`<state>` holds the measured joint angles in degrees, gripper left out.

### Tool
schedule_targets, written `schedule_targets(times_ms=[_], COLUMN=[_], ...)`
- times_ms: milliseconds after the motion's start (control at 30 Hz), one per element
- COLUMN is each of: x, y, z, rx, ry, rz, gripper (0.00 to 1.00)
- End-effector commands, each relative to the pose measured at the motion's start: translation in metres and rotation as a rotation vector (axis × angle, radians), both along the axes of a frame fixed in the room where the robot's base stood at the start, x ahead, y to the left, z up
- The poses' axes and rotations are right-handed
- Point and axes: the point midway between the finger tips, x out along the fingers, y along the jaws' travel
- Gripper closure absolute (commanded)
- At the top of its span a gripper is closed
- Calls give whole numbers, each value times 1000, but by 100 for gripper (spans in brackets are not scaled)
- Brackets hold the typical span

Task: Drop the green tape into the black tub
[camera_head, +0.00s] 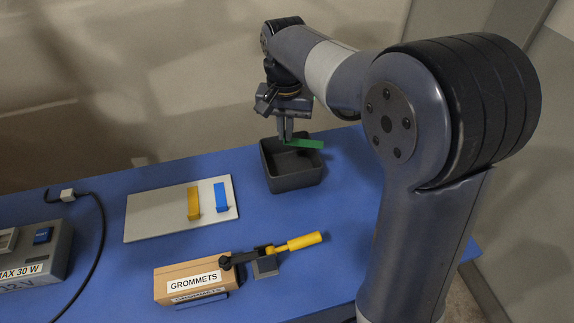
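The green tape (304,143) is a flat green strip, seen at the tip of my gripper (287,137). My gripper points down and appears shut on one end of the tape, and the tape sticks out to the right. The black tub (296,182) is an open square box on the blue table. The gripper and tape are over the tub's back part, near its rim. The exact height above the tub is hard to tell. The tub's visible inside looks empty.
A grey plate (155,217) with a yellow block (193,203) and a blue block (221,197) lies left of the tub. A grommets box (190,278) and a yellow-handled clamp (290,245) are in front. A console (36,255) with a black cable (100,230) is far left.

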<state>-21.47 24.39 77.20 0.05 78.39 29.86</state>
Motion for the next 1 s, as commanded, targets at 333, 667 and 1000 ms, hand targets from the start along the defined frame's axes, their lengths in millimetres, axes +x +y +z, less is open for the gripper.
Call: schedule_targets(times_ms=[333,667,1000], x=[0,0,0], y=[0,0,0], z=[-35,-34,-34], rx=[0,0,0], ry=[0,0,0], rz=[0,0,0], gripper=[100,92,71])
